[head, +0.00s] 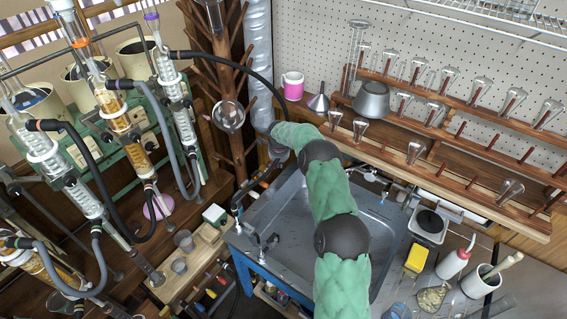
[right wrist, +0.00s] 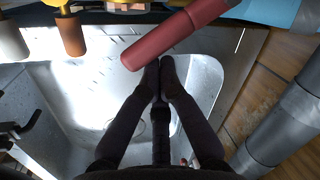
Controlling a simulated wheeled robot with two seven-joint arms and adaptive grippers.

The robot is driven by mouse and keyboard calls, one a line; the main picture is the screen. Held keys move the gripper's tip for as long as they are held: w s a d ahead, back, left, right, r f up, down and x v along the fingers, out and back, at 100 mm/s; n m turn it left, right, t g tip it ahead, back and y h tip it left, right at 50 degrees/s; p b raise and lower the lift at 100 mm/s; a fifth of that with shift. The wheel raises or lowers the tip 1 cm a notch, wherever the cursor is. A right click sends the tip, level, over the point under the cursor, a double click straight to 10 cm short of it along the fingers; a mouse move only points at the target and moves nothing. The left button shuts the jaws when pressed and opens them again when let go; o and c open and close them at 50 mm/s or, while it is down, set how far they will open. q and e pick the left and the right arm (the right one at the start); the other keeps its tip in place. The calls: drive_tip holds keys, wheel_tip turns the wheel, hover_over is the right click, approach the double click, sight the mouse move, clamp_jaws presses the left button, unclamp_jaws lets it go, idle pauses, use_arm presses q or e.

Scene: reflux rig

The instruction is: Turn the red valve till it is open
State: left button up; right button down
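The red valve handle (right wrist: 176,33) is a thick red bar that lies slantwise at the top of the right wrist view. My right gripper (right wrist: 160,64) has its dark fingertips together, right beside the bar's lower left part. Nothing shows between the fingers, and I cannot tell whether they touch the bar. In the head view my right arm reaches over the sink, with the gripper (head: 278,152) at the sink's far left corner. I cannot make out the red valve there. My left gripper is not in view.
The metal sink (head: 283,243) lies below my right arm. Glass columns with hoses (head: 115,118) stand at the left. A wooden drying tree (head: 232,80) and a silver duct (head: 258,50) rise behind the gripper. A glassware rack (head: 470,135) hangs on the right wall.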

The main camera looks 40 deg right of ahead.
drive_tip(key=shift+w+a+b, duration=0.4)
drive_tip(key=shift+a+b, duration=0.05)
drive_tip(key=shift+a, duration=0.2)
drive_tip(key=shift+w+a+b, duration=0.35)
drive_tip(key=shift+a+b, duration=0.05)
drive_tip(key=shift+a, duration=0.2)
drive_tip(key=shift+w+a+b, duration=0.65)
drive_tip(key=shift+w+a, duration=0.1)
drive_tip(key=shift+w, duration=0.1)
drive_tip(key=shift+s+d+r+p, duration=0.15)
drive_tip(key=shift+r+p, duration=0.15)
drive_tip(key=shift+r, duration=0.45)
drive_tip(key=shift+s+d+r+p, duration=0.1)
drive_tip(key=shift+s+r+p, duration=0.2)
drive_tip(key=shift+r, duration=0.5)
drive_tip(key=shift+s+d+r+p, duration=0.1)
drive_tip(key=shift+r+p, duration=0.25)
drive_tip(key=shift+r, duration=0.4)
